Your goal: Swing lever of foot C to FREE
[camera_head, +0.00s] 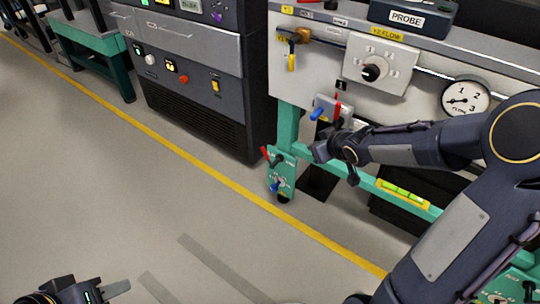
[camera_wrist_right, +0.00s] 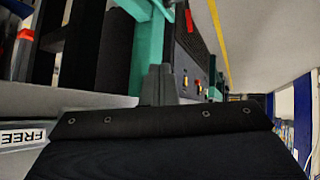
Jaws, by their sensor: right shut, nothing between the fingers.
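A teal foot plate (camera_head: 287,171) at the bottom of the green frame's leg carries a red-tipped lever (camera_head: 266,153) and a blue knob (camera_head: 275,187). Its letter is too small to read, so I cannot tell whether it is foot C. My right gripper (camera_head: 318,152) is shut and empty, up and right of that plate and apart from it. In the right wrist view its closed fingers (camera_wrist_right: 158,86) point at a green post. A label reading FREE (camera_wrist_right: 23,136) shows at the left there. My left gripper (camera_head: 116,289) is at the bottom left, far from the plate; its jaw opening is unclear.
A blue handle (camera_head: 318,113) and a red handle (camera_head: 337,109) sit just above my right gripper. A yellow level (camera_head: 403,193) lies on the green beam to the right. A dark cabinet (camera_head: 205,80) stands behind; the floor at left is clear.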

